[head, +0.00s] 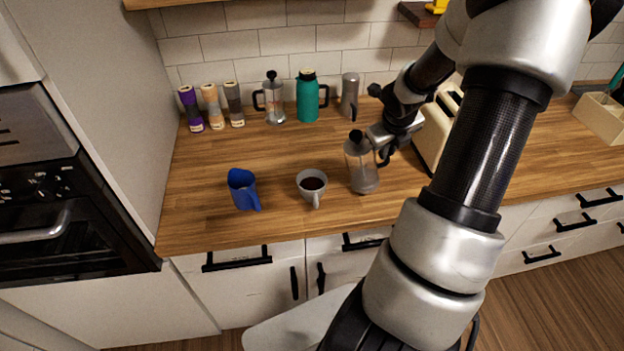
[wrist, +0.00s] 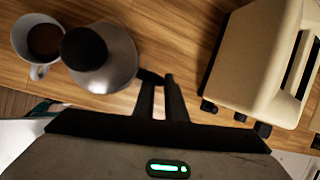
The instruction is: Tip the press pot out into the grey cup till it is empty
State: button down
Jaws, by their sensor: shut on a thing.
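The press pot (head: 361,170), clear with a black lid, is upright or nearly so, just right of the grey cup. My gripper (head: 385,156) is shut on its black handle, on the right side. In the wrist view the pot (wrist: 103,62) is seen from above, and my gripper's fingers (wrist: 162,92) meet the handle. The grey cup (head: 312,187) stands on the counter with dark liquid in it; it also shows in the wrist view (wrist: 36,69). The pot looks mostly clear; I cannot tell how much liquid is left inside, or whether its base touches the counter.
A blue jug (head: 242,190) stands left of the cup. A cream toaster (head: 436,130) is close to the right of my gripper. The counter's middle is clear.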

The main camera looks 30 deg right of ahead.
jog(key=shift+s+d+f+y, duration=0.1)
jog(key=shift+d+f+y, duration=0.3)
jog(key=shift+d, duration=0.1)
jog(key=shift+f+m+y, duration=0.3)
jog(key=shift+f, duration=0.1)
jog(key=shift+d, duration=0.3)
jog(key=shift+s+a+f+t+y, duration=0.1)
jog(key=shift+f+t+y, duration=0.2)
jog(key=shift+f+y, duration=0.1)
jog(key=shift+d, duration=0.35)
